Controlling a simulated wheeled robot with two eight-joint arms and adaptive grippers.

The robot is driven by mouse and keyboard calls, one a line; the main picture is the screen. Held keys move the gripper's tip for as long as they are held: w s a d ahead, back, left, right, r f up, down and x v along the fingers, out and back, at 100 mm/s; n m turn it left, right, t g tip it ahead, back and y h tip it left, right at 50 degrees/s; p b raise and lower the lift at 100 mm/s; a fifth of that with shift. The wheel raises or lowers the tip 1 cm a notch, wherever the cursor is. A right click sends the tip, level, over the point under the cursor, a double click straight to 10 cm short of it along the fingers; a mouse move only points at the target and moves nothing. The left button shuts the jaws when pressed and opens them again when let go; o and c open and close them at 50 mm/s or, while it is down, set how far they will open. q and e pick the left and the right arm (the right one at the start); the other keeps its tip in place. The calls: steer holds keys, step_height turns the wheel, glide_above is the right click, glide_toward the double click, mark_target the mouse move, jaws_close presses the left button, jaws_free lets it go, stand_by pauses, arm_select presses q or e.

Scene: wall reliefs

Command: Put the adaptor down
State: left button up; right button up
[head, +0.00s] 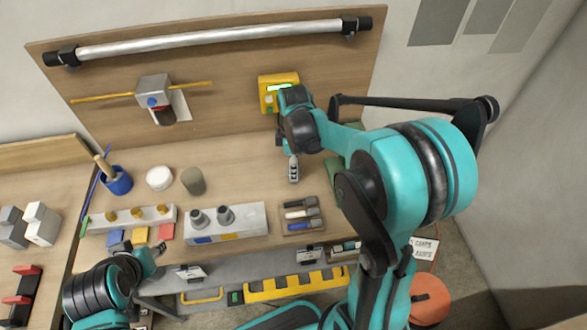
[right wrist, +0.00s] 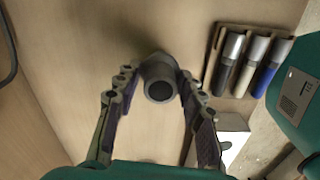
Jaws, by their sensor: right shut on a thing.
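The adaptor (right wrist: 160,80) is a short grey cylinder with a dark round opening, seen end-on in the right wrist view. My right gripper (right wrist: 156,88) is shut on it, with one finger on each side.
A grey cup (head: 193,181) and blue pot (head: 118,182) are farther left. A yellow device (head: 270,82) is on the back panel.

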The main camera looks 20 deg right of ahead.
steer(key=shift+f, duration=0.15)
steer(key=o, duration=1.1)
steer(key=shift+o, duration=0.2)
